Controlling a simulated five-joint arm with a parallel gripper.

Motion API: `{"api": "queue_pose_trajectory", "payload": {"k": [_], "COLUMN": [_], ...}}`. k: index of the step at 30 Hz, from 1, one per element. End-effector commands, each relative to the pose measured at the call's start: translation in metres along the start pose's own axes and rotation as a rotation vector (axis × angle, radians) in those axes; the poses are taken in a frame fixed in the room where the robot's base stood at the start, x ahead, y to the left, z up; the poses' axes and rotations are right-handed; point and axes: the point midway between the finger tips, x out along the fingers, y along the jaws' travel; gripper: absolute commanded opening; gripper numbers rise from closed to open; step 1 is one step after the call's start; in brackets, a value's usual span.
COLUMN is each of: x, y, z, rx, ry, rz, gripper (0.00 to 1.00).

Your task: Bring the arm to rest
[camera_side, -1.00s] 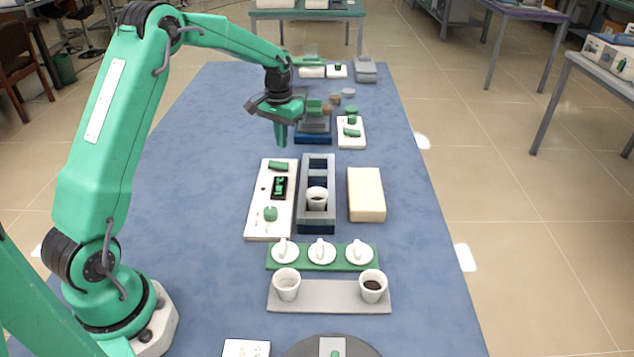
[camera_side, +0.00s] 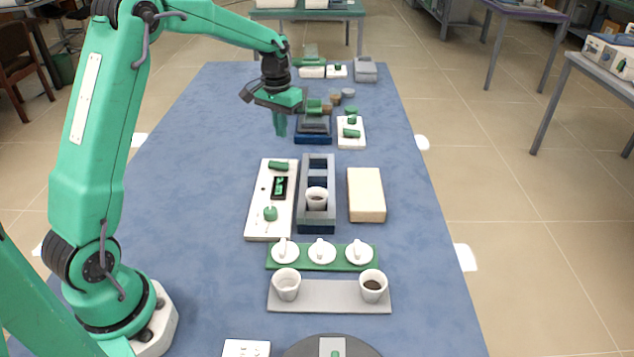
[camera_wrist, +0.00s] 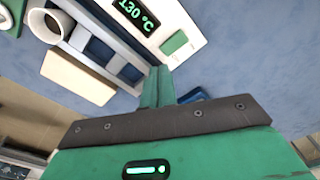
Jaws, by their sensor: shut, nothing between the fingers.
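My gripper (camera_side: 280,124) is green with a dark wrist. It hangs in the air above the blue table (camera_side: 190,170), pointing down, to the left of the small grey and blue device (camera_side: 313,138) in the side view. Its fingers are shut with nothing between them. In the wrist view, the shut fingers (camera_wrist: 158,85) show as one green piece in front of the table top. My gripper touches nothing that I can see.
A white control panel (camera_side: 257,215) stands beside a grey rack (camera_side: 318,222) holding a white cup (camera_side: 317,196). A cream block (camera_side: 366,194) lies to the right. Nearer are lids on a green strip (camera_side: 343,265) and two cups on a grey tray (camera_side: 330,303). The table's left side is clear.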

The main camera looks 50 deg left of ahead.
Motion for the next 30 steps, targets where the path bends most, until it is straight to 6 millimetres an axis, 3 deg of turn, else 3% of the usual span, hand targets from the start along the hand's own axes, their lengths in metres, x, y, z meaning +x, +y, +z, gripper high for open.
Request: {"api": "queue_pose_trajectory", "payload": {"k": [6, 15, 30], "x": [-0.043, -0.088, -0.130], "y": [0.020, 0.043, 0.069], "z": [0.029, 0.078, 0.172], "rx": [0.032, 0.075, 0.144], "ry": [0.061, 0.142, 0.276], "rz": [0.000, 0.004, 0.022], "gripper": [0.00, 0.00, 0.00]}}
